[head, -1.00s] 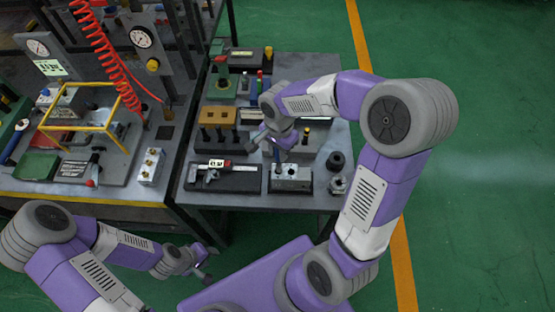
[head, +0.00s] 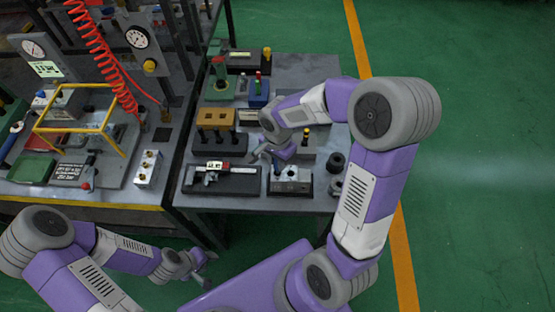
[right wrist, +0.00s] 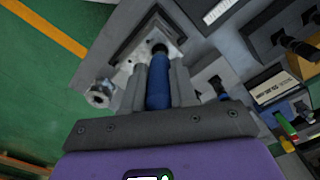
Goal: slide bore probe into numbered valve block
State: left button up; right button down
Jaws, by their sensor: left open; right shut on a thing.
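The valve block (head: 291,179) is a pale metal block with holes on top, set on a dark base near the front edge of the bench. My right gripper (head: 276,160) is just above it. In the right wrist view, my right gripper (right wrist: 159,76) is shut on the blue bore probe (right wrist: 157,86). The probe's dark tip points at the block's top face (right wrist: 124,72), at or very near a hole; I cannot tell whether it is inside. The block's number is not readable. My left gripper (head: 205,268) is open and empty, low in front of the bench.
A caliper on a dark stand (head: 221,177) lies left of the block. A dark round part (head: 337,162) and a metal nut (right wrist: 100,93) are beside the block. The green floor at right is clear.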

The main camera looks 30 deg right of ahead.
jog(key=shift+f, duration=0.15)
jog(key=c, duration=0.9)
grip_release()
jog(key=shift+r+p, duration=0.55)
jog(key=shift+r, duration=0.05)
notch_tip(320, 180, up, 12)
jog(key=shift+r+p, duration=0.1)
jog(key=shift+p, duration=1)
